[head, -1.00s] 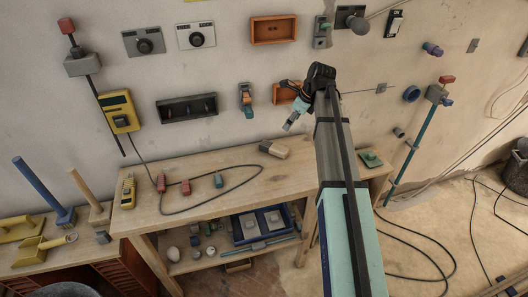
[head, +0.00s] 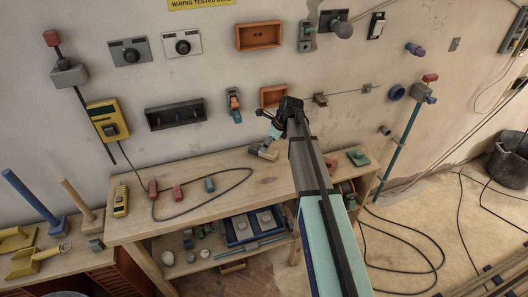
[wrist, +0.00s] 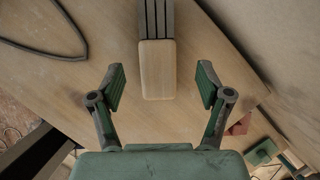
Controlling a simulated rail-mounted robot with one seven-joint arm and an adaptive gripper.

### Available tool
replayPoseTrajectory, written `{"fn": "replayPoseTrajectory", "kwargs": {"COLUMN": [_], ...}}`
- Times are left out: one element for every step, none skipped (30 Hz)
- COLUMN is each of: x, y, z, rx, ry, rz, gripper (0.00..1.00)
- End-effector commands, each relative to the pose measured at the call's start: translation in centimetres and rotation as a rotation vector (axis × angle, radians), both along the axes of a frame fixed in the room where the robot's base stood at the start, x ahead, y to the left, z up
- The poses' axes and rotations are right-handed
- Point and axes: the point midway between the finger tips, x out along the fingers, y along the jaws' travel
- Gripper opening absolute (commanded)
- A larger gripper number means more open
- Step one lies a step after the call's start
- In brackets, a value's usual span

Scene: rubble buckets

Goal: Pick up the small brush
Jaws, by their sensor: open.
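The small brush (wrist: 157,72) lies on the wooden workbench (wrist: 60,100), with a pale wooden block and a dark ridged part at its far end. In the head view the brush (head: 262,153) is partly hidden by my gripper (head: 270,130). In the wrist view my gripper (wrist: 161,87) is open and empty. Its two green-padded fingers stand apart on either side of the wooden end of the brush, with a gap on each side. The height of the fingers over the bench is hard to tell.
A green item (head: 358,157) sits at the bench's right end. An orange box (head: 273,96) hangs on the wall above.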

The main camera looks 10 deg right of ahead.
Motion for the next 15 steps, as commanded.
{"fn": "replayPoseTrajectory", "kwargs": {"x": [0.0,0.0,0.1,0.2,0.2,0.2,0.4,0.5,0.7,0.7,0.7,0.7,0.7,0.8,0.7], "y": [0.2,0.3,0.5,0.6,0.7,0.9,1.0,1.1,1.2,1.3,1.4,1.4,1.5,1.5,1.5], "z": [-0.3,-0.6,-1.0,-1.3,-1.7,-2.2,-2.6,-3.0,-3.4,-3.6,-3.9,-4.1,-4.1,-4.2,-4.2], "rx": [0.000,0.000,0.000,0.001,0.001,0.001,0.001,0.001,0.000,0.001,0.001,0.000,0.000,-0.001,0.000], "ry": [0.002,0.003,0.003,0.003,0.003,0.004,0.004,0.003,0.002,0.003,0.003,0.002,0.002,0.001,0.000], "rz": [0.001,0.001,0.001,0.001,0.001,0.002,0.002,0.001,0.002,0.002,0.002,0.002,0.002,0.002,0.002], "gripper": [0.77,0.77,0.77,0.77,0.77,0.77,0.77,0.77,0.77,0.77,0.77,0.77,0.77,0.77,0.77]}}
